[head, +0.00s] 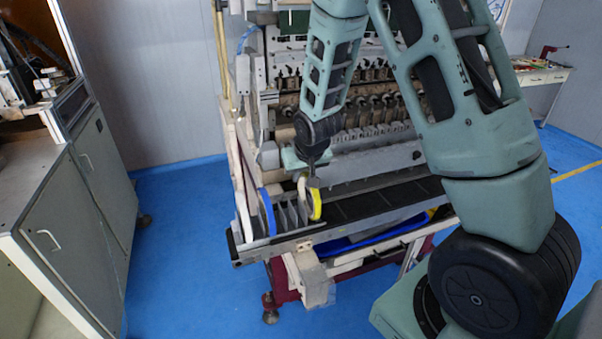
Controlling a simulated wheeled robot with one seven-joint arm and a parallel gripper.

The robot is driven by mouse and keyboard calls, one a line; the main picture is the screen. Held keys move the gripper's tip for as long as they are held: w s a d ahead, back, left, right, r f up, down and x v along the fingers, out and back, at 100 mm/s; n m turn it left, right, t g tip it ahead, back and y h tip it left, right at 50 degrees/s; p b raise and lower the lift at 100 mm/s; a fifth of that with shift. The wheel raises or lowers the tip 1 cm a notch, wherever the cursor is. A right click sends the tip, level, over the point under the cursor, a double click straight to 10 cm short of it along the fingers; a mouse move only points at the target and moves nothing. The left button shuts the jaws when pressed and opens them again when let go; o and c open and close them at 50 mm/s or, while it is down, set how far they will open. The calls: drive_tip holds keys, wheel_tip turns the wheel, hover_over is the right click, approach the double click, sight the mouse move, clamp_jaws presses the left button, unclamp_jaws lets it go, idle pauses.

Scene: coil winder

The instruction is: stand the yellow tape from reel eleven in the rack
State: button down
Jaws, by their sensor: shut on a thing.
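The yellow tape (317,206) is a ring with a pale side, seen nearly edge-on and upright at the right end of the grey slotted rack (291,216). My gripper (313,181) comes down from above and is shut on the tape's upper part. The tape's lower edge is close to the rack; I cannot tell whether it touches it or hangs just above. The reels of the winder are largely hidden by my arm, and I cannot make out reel eleven.
A blue tape (266,211) stands at the rack's left end, with a white ring (243,206) left of it. The coil winder (375,140) rises behind. A dark shelf (375,200) extends right of the rack. A grey cabinet (75,220) stands left, across open blue floor.

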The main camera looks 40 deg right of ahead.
drive_tip(key=shift+f+b, duration=0.65)
drive_tip(key=shift+f, duration=0.3)
drive_tip(key=c, duration=1.7)
unclamp_jaws()
drive_tip(key=shift+r, duration=0.15)
drive_tip(key=shift+p+v, duration=2.1)
drive_tip(key=shift+v, duration=1.1)
drive_tip(key=shift+w, duration=0.1)
drive_tip(key=shift+o, duration=0.4)
drive_tip(key=o, duration=0.5)
